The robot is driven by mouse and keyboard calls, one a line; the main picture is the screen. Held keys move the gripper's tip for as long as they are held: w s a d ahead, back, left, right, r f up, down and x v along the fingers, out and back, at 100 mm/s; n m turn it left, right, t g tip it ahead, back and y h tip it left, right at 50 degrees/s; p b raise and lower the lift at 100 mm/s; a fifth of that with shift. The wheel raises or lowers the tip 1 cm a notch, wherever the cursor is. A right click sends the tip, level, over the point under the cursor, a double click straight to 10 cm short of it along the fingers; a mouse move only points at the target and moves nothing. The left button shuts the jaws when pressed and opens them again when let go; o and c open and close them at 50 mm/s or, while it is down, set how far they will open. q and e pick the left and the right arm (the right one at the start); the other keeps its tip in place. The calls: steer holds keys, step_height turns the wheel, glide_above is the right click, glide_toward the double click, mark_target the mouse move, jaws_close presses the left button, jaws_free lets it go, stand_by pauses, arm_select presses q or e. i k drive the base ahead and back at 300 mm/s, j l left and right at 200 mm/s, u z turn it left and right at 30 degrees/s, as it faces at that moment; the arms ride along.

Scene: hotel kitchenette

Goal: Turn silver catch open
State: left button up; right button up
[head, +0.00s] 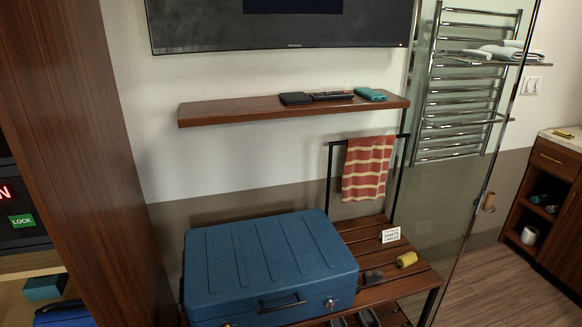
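A blue hard-shell suitcase (268,262) lies flat with its lid down on a slatted wooden luggage rack. A small silver catch (330,303) is on its front face, right of the dark carry handle (283,304). Whether the catch is turned is too small to tell. A second, yellowish catch (227,324) shows left of the handle at the bottom edge of the picture, partly cut off. Neither of my grippers is in view.
The wooden rack (365,240) holds a small sign (391,234) and a yellow roll-like item (407,259) right of the suitcase. A striped towel (367,167) hangs behind. A wall shelf (230,112) is above. A glass panel (460,190) stands right; a wooden cabinet side (85,130) stands left.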

mark_target(329, 304)
steer(key=j+z, duration=0.1)
steer(key=j, duration=0.35)
steer(key=k+j+z, duration=0.15)
steer(key=j, duration=0.25)
steer(key=k+j+z, duration=0.1)
steer(key=j, duration=0.35)
steer(key=k+j+z, duration=0.1)
steer(key=j, duration=0.3)
